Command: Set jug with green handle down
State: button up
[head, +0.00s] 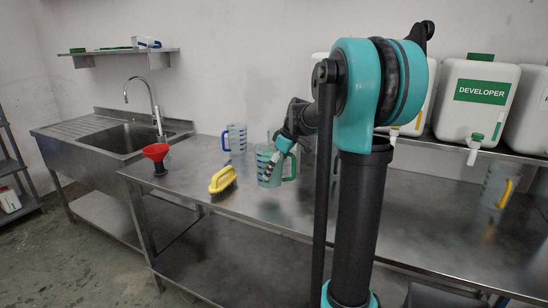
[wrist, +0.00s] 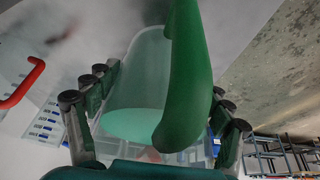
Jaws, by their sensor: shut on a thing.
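The jug with the green handle (head: 264,168) is clear with blue markings and stands upright at the counter (head: 330,205). I cannot tell whether its base touches the steel or hangs just above it. My gripper (head: 277,158) reaches it from above on the handle side and is shut on it. In the wrist view the green handle (wrist: 190,90) and clear jug body (wrist: 135,85) lie between the two fingers of my gripper (wrist: 157,112). The exact finger contact is hidden.
A jug with a blue handle (head: 236,138) stands behind. A yellow brush (head: 222,182) lies just left, and a red funnel (head: 155,153) stands farther left near the sink (head: 125,138). A jug with a yellow handle (head: 494,186) is far right, below white canisters (head: 480,105).

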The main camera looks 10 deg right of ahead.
aim_at(274, 181)
jog(key=shift+f, duration=2.55)
jog(key=o, duration=1.9)
jog(key=shift+f, duration=0.1)
jog(key=shift+c, duration=0.2)
jog(key=v, duration=1.2)
jog(key=shift+a+r, duration=0.1)
jog(key=shift+r, duration=0.1)
